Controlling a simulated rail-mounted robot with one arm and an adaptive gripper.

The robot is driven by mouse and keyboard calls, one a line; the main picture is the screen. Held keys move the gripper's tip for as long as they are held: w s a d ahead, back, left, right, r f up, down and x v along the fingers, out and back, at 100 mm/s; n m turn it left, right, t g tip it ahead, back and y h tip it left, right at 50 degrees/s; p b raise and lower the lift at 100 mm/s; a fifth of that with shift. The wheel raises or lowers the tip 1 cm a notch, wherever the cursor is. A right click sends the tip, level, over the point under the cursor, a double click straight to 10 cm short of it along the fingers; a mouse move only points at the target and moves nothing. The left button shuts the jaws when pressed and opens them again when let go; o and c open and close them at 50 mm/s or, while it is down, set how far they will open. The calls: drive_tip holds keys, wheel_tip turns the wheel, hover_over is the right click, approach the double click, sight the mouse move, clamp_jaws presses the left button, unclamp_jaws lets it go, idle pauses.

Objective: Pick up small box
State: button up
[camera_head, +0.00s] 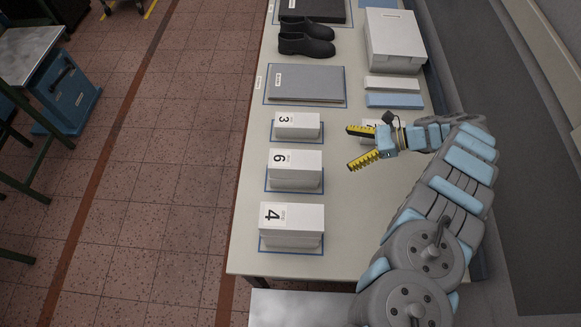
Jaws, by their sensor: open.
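Three white boxes stand in a column along the table's left side, each on a blue-outlined spot. The smallest of them (297,125) is marked 3 and is the farthest. A larger white box (295,169) marked 6 is in the middle, and the largest (291,225), marked 4, is nearest. My gripper (349,148) is open, with its yellow-and-black fingers spread and pointing left. It is to the right of the boxes marked 3 and 6, apart from both.
The pale table (335,225) is clear between the boxes and my arm. Farther back are a grey flat board (306,83), black shoes (305,38), a large light-grey box (394,42) and a blue block (394,101). A wall runs along the right.

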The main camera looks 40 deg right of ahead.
drive_tip(key=r+y, duration=0.1)
drive_tip(key=r, duration=0.1)
drive_tip(key=p, duration=0.3)
approach(296, 159)
drive_tip(key=x, duration=0.5)
drive_tip(key=shift+w+r, duration=0.2)
drive_tip(key=shift+r, duration=0.05)
drive_tip(key=shift+t, duration=0.3)
drive_tip(key=shift+s+f+p+x, duration=0.1)
drive_tip(key=shift+p+x, duration=0.15)
drive_tip(key=shift+x, duration=0.65)
drive_tip(key=shift+s+f+p+x, duration=0.15)
drive_tip(key=shift+p+x, duration=0.1)
drive_tip(key=shift+x, duration=0.65)
drive_tip(key=shift+s+f+p+x, duration=0.1)
drive_tip(key=shift+p+x, duration=0.15)
drive_tip(key=shift+x, duration=0.6)
drive_tip(key=shift+w, duration=0.1)
drive_tip(key=c, duration=1.2)
